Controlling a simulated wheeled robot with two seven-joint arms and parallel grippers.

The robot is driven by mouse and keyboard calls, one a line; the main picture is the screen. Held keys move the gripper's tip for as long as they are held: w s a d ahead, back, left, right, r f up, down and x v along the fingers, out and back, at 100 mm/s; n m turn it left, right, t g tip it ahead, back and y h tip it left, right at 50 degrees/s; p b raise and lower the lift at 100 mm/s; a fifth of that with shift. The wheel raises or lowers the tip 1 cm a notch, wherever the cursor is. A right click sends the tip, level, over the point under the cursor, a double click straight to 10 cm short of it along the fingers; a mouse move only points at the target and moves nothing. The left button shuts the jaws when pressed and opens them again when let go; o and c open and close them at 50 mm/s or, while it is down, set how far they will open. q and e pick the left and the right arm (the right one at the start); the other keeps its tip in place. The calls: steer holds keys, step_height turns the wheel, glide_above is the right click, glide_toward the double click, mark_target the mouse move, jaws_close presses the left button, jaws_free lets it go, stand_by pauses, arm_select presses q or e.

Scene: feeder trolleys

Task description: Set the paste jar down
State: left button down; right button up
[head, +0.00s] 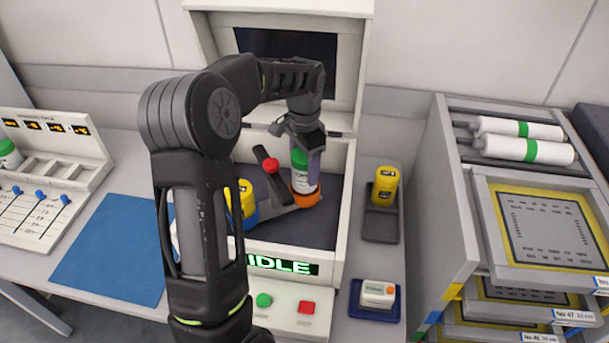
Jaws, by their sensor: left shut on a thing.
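The paste jar (300,182), white with a green lid, is inside the machine (347,190). My left gripper (307,153) reaches in from above and is shut on it. The jar is upright, with its lower end at an orange round holder (306,201); I cannot tell whether it rests on the holder's bottom. A yellow jar (247,199) stands in a blue holder to the left, partly hidden by my arm. A dark bar with a red knob (271,165) lies between them. My right gripper is not in view.
The machine's front panel (283,264) reads IDLE, above green and red buttons. To the right, another yellow jar (385,186) stands on a grey tray (381,225), and a small white device (378,293) sits on a blue tray. A drawer rack (450,190) stands farther right. A blue mat (110,255) lies clear at left.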

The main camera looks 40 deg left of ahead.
mark_target(304, 176)
arm_select(q)
steer(key=shift+f+p, duration=0.3)
steer(key=shift+f, duration=1.5)
steer(key=shift+f, duration=0.1)
steer(key=shift+c, duration=1.6)
jaws_free()
step_height(304, 176, up, 12)
steer(key=shift+r+b, duration=0.1)
steer(key=shift+b, duration=0.4)
